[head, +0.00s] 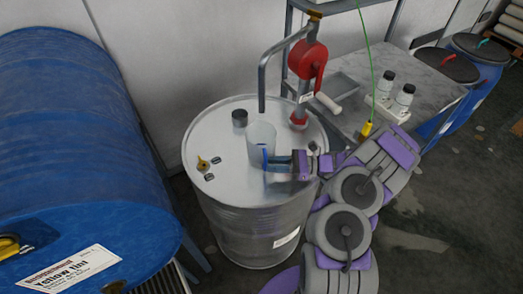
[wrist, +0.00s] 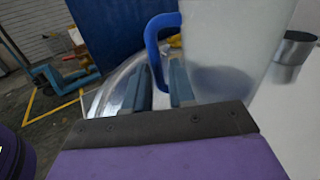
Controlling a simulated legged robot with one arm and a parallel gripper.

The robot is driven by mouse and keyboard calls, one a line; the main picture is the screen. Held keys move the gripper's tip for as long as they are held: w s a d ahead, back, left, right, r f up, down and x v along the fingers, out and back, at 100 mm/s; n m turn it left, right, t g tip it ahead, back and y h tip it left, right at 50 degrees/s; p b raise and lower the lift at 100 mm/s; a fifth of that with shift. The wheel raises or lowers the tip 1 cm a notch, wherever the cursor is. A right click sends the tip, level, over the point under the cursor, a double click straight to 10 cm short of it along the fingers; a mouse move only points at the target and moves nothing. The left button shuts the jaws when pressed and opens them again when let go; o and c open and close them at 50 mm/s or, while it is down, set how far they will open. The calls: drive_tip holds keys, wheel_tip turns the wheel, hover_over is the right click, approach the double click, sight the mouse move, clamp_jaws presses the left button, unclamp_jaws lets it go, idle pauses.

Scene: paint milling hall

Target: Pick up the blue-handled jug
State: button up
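The jug (head: 261,138) is translucent and stands upright on top of a steel drum (head: 222,130), below the spout of a red hand pump. It also shows large in the wrist view (wrist: 215,50). Its blue handle (wrist: 152,42) faces my gripper and is partly hidden low down by the fingers. My gripper (wrist: 160,84) reaches in from the right in the head view, low over the drum top. Its two fingers stand apart on either side of the handle's lower part, with a gap still visible between them.
The red hand pump (head: 308,60) rises behind the jug, and a dark cap (head: 240,118) and a yellow fitting (head: 203,163) sit on the drum top. A large blue drum (head: 75,130) lies at left. A grey table (head: 425,88) with bottles stands at right.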

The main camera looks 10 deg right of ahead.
drive_tip(key=b+x, duration=0.1)
drive_tip(key=x, duration=0.4)
drive_tip(key=shift+s+a+b, duration=0.1)
drive_tip(key=shift+a+b, duration=0.05)
drive_tip(key=shift+b, duration=0.15)
drive_tip(key=shift+r, duration=0.1)
clamp_jaws()
